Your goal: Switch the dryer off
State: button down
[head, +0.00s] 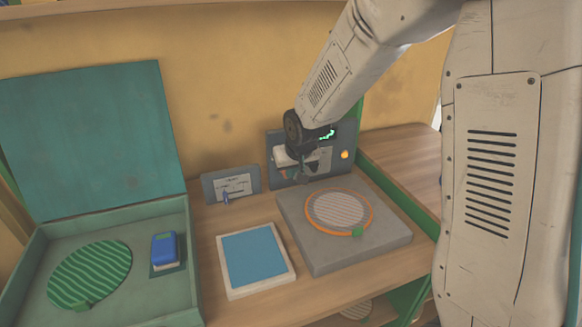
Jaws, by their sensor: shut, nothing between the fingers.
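A grey control panel (280,150) stands upright at the back, behind a thick grey slab (300,235). It has a lit green display (327,134) and an orange round light or knob (345,155). A smaller grey panel (231,184) with a pale label and a small blue lever (226,198) stands to its left. I cannot read either label, so I cannot tell which panel belongs to the dryer. My gripper (304,178) is shut and empty in front of the larger panel, hiding part of its face. I cannot tell whether it touches the panel.
A striped disc with an orange rim (338,210) lies on the slab. A blue-topped white square pad (256,260) lies to its left. An open teal box (165,225) holds a green striped disc (90,274) and a blue block (165,250). A wooden surface (405,160) extends right.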

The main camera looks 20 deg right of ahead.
jog(key=shift+s+a+f, duration=0.35)
jog(key=shift+f, duration=0.3)
jog(key=shift+r, duration=0.2)
jog(key=shift+w+d+r, duration=0.1)
jog(key=shift+r, duration=0.6)
jog(key=shift+r, duration=0.25)
jog(key=s+r, duration=0.6)
jog(key=s, duration=0.5)
jog(key=shift+r, duration=0.25)
